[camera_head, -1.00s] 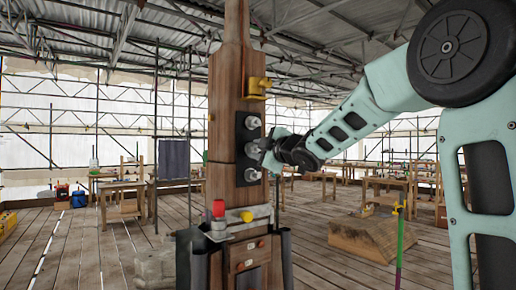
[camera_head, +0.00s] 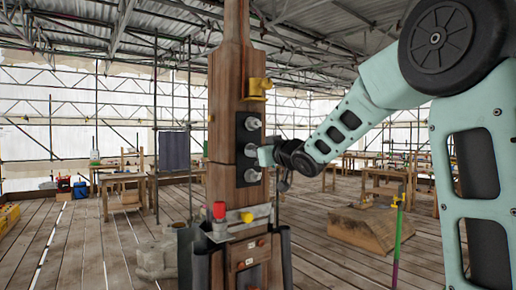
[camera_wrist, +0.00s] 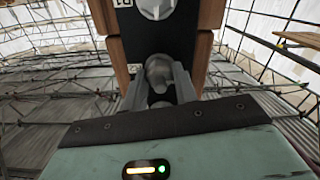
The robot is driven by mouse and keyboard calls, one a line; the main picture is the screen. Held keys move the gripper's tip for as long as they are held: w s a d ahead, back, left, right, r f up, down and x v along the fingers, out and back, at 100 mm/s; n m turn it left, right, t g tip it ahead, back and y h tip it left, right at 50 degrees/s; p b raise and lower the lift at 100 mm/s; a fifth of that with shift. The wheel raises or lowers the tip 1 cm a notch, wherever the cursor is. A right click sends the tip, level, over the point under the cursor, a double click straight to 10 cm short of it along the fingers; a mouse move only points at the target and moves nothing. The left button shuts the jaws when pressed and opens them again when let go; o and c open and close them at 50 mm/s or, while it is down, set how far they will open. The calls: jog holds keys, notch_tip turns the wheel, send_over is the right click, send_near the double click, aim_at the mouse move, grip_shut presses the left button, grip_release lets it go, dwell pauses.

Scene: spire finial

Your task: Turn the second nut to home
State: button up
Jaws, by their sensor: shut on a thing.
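A wooden spire post (camera_head: 222,160) stands upright at the middle of the head view. A black plate on its face carries three silver nuts in a column: the top nut (camera_head: 252,122), the second nut (camera_head: 251,149) and the bottom nut (camera_head: 251,175). My gripper (camera_head: 260,155) comes in from the right at the second nut's height. In the wrist view my gripper's fingers (camera_wrist: 160,92) lie on both sides of the second nut (camera_wrist: 158,68), shut on it. Another nut (camera_wrist: 156,7) sits above it, clear of the fingers. The fingertips' contact is partly hidden.
A yellow bracket (camera_head: 257,88) juts from the post above the plate. A metal ledge (camera_head: 240,222) with a red knob (camera_head: 219,210) sticks out below. A wooden block (camera_head: 372,232) and a green and purple pole (camera_head: 399,235) stand on the floor at right.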

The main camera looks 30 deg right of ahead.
jog(key=shift+m+p, duration=3.05)
jog(key=shift+m, duration=4.65)
jog(key=o, duration=1)
jog(key=shift+c, duration=0.2)
